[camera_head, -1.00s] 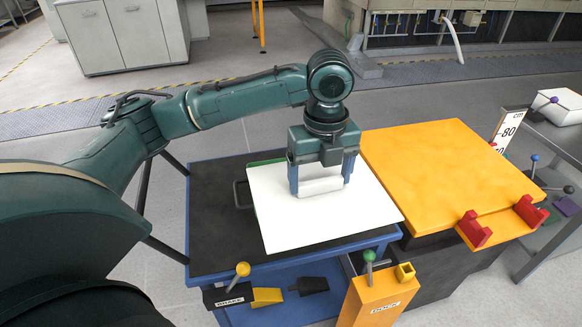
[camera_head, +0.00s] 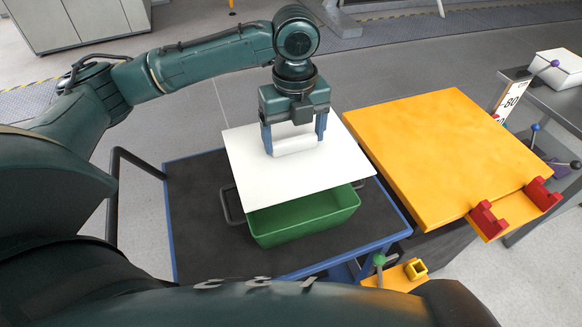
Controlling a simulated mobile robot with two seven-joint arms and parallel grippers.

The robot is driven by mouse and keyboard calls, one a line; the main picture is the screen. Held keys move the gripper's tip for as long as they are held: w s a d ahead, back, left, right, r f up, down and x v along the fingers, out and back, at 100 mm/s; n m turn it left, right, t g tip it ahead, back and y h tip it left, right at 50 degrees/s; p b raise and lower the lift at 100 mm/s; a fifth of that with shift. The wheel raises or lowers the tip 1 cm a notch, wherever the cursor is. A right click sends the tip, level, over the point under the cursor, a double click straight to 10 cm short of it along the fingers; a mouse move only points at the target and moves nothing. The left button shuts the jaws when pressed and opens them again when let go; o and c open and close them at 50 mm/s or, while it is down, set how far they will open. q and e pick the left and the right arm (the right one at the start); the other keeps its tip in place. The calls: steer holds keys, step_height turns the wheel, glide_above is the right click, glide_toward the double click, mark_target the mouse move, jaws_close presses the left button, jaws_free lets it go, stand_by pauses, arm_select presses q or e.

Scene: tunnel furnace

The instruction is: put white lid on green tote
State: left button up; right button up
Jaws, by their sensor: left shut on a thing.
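The white lid (camera_head: 320,174) is a flat white plate with a raised block handle (camera_head: 295,144) on top. My left gripper (camera_head: 295,142) is shut on that handle, its blue fingers at either end. The green tote (camera_head: 304,220) stands on the dark top of the blue-edged cart (camera_head: 205,220). The lid is above the tote and covers its far part in the view, while the tote's near side and part of its inside show. The lid looks raised above the rim and shifted to the far side. My right gripper is not in view.
A yellow table (camera_head: 440,150) with red brackets (camera_head: 490,218) stands right of the cart. A black cart handle (camera_head: 113,190) rises at left. A grey bench (camera_head: 555,110) with a white box (camera_head: 557,66) is at far right. The cart's left part is bare.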

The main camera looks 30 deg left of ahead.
mark_target(294, 152)
arm_select(q)
step_height(294, 152, down, 3)
steer(key=shift+s+r, duration=0.1)
steer(key=shift+r, duration=0.05)
step_height(294, 152, down, 5)
steer(key=shift+r, duration=0.2)
steer(key=shift+f, duration=0.4)
steer(key=shift+f, duration=0.6)
steer(key=o, duration=1)
